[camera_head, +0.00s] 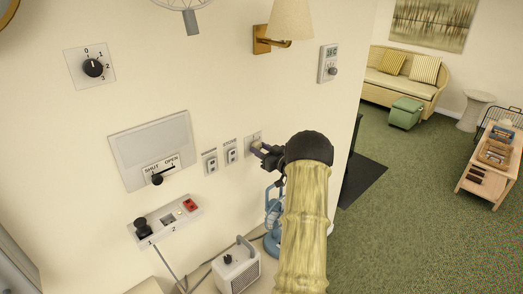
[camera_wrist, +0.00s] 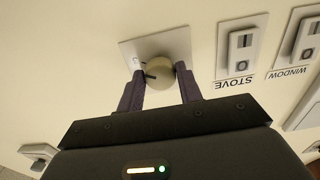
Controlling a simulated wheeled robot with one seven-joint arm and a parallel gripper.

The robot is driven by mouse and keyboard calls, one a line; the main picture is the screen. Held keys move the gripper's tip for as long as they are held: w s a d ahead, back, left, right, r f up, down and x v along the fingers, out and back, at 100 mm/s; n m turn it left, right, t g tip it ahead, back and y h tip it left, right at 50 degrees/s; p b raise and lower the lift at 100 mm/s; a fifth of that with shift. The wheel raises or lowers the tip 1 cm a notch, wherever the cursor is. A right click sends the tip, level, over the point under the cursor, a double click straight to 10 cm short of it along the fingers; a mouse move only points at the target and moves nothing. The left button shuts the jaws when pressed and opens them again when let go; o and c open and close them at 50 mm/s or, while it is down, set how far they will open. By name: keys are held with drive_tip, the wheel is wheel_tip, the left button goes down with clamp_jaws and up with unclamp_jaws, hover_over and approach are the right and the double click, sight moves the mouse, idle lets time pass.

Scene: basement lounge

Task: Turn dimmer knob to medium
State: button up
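The dimmer knob (camera_wrist: 159,73) is a round, pale knob with a dark pointer mark, on a light square wall plate (camera_wrist: 178,43). In the wrist view, which shows the wall upside down, the pointer is toward the left side of the knob. My gripper (camera_wrist: 160,80) has one dark finger on each side of the knob, seemingly closed against it. In the head view my gripper (camera_head: 262,152) reaches the same wall plate (camera_head: 253,138) from the right and hides the knob there.
The stove switch (camera_wrist: 241,47) and window switch (camera_wrist: 308,38) sit beside the plate. A blue lamp (camera_head: 272,240) and white heater (camera_head: 237,266) stand below.

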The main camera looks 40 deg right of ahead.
drive_tip(key=shift+f+n+b, duration=0.1)
drive_tip(key=shift+n+b, duration=0.2)
drive_tip(key=shift+b, duration=0.25)
drive_tip(key=n+b, duration=0.1)
drive_tip(key=b, duration=0.1)
drive_tip(key=shift+f+b, duration=0.2)
drive_tip(key=shift+b, duration=0.15)
drive_tip(key=n+b, duration=0.7)
drive_tip(key=b, duration=0.4)
drive_tip(key=shift+n+b, duration=0.3)
drive_tip(key=shift+b, duration=0.05)
drive_tip(key=n+b, duration=0.2)
drive_tip(key=b, duration=0.1)
drive_tip(key=shift+d+r+n, duration=0.1)
drive_tip(key=shift+r+n, duration=0.15)
drive_tip(key=shift+n, duration=0.15)
drive_tip(key=o, duration=1)
drive_tip(key=shift+r, duration=0.1)
drive_tip(key=shift+c, duration=0.2)
